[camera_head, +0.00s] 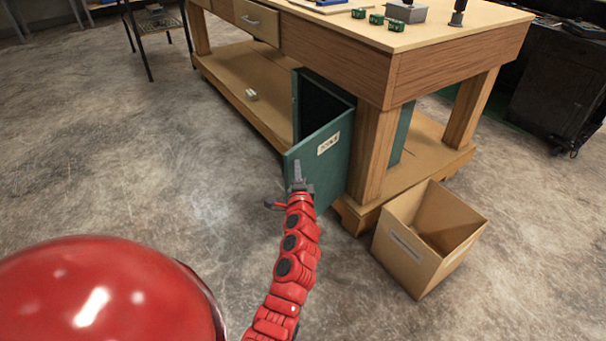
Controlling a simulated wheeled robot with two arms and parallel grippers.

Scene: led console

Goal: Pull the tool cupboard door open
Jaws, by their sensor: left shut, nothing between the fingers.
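The tool cupboard is a teal box under the wooden workbench. Its teal door (330,165), with a pale label, stands open, swung out from the bench. The dark cupboard interior (318,106) shows above and behind the door. My left gripper (298,171) is shut and empty at the lower part of the door's free left edge. It overlaps the door in the picture; I cannot tell whether it touches. The door's handle cannot be made out. My right gripper is not in view.
The workbench (455,50) has a thick leg right of the door and a low shelf (235,80). An open cardboard box (408,258) stands on the floor at the right. Small green parts (376,19) lie on the bench top. The floor left of the door is clear.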

